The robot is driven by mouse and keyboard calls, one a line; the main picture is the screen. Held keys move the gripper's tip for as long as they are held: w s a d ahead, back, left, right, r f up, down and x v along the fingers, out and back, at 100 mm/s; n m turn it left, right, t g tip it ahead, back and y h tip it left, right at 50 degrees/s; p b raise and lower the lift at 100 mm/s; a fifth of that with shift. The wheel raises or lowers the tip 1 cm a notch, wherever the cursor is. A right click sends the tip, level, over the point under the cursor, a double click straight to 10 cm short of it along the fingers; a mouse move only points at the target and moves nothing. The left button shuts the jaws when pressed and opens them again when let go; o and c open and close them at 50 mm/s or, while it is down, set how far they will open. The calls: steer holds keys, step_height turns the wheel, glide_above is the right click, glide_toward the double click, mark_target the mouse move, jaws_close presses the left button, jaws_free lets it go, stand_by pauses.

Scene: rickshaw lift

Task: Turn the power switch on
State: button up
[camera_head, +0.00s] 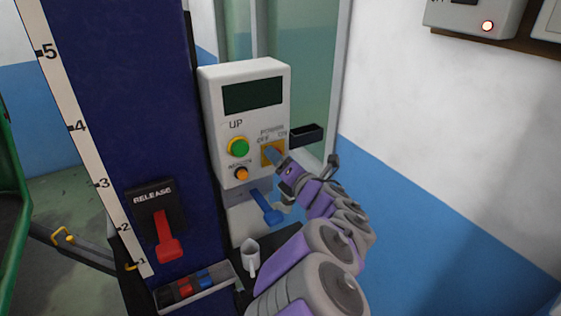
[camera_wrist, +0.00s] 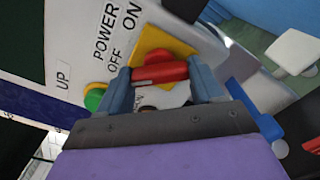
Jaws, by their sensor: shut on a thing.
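The white control box (camera_head: 212,100) has a dark, blank display (camera_head: 252,95) and a yellow plate (camera_head: 265,149) marked POWER, OFF and ON. In the wrist view, the red power switch knob (camera_wrist: 160,73) sits on the yellow plate (camera_wrist: 150,43), between the two blue fingers of my gripper (camera_wrist: 161,85). My gripper (camera_head: 275,157) is shut on the knob, one finger on each side. In the head view my gripper hides the knob. I cannot tell exactly which mark the knob points to.
A green UP button (camera_head: 238,147) and an orange button (camera_head: 241,174) are left of the plate. A blue lever (camera_head: 266,207) is below. A red RELEASE lever (camera_head: 168,240) is on the blue column (camera_head: 150,100).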

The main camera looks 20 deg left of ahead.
steer(key=shift+f+m, duration=0.1)
steer(key=shift+m, duration=0.2)
steer(key=m+p, duration=0.1)
steer(key=m, duration=0.3)
steer(key=m+p, duration=0.2)
steer(key=m, duration=0.2)
steer(key=m+p, duration=0.2)
steer(key=m, duration=0.1)
steer(key=shift+d+f+m, duration=0.15)
steer(key=shift+d+m, duration=0.1)
steer(key=shift+m, duration=0.15)
steer(key=shift+f+m+p, duration=0.15)
steer(key=shift+m+p, duration=1.2)
steer(key=shift+m, duration=0.35)
